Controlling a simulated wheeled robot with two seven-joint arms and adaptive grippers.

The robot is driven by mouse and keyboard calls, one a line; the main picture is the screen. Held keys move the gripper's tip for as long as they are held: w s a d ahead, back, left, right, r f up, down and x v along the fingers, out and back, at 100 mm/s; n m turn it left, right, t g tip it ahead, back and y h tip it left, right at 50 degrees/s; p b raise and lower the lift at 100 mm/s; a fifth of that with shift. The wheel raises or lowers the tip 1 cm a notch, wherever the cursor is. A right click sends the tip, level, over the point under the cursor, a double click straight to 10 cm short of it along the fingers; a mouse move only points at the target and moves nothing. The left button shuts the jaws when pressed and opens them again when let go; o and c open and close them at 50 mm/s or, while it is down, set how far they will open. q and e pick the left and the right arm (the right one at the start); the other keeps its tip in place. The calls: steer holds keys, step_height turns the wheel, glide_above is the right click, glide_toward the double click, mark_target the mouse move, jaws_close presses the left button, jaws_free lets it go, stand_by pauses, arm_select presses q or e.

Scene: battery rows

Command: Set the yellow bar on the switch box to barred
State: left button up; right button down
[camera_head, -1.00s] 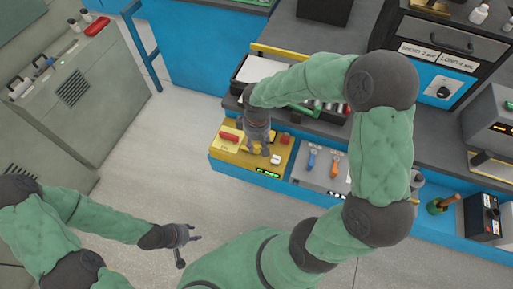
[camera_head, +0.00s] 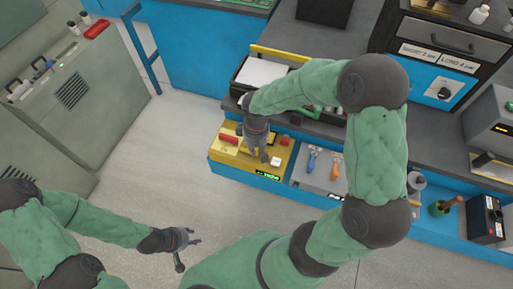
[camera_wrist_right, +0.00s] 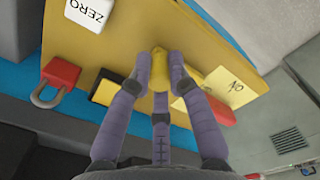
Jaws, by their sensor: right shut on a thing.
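The yellow switch box (camera_head: 218,151) sits on the low blue bench in the head view. My right gripper (camera_head: 262,157) reaches down onto its top and hides part of it. In the right wrist view, my right gripper (camera_wrist_right: 159,62) is shut on a small yellow bar (camera_wrist_right: 160,72), with its fingertips on either side of it. A white block marked ZERO (camera_wrist_right: 90,12), a red padlock (camera_wrist_right: 58,78) and a black and yellow part (camera_wrist_right: 106,88) are beside it. My left gripper (camera_head: 193,250) is open and empty above the floor.
A red handle (camera_head: 229,138) lies left of my right gripper. A grey panel with blue and orange tools (camera_head: 323,166) adjoins the box on the right. A pale note (camera_wrist_right: 222,86) lies near the bar. The floor in front is clear.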

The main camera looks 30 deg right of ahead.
mark_target(242, 148)
steer(key=shift+w+a, duration=1.7)
steer(key=shift+w, duration=0.3)
steer(key=c, duration=1.1)
jaws_free()
steer(key=shift+w, duration=0.1)
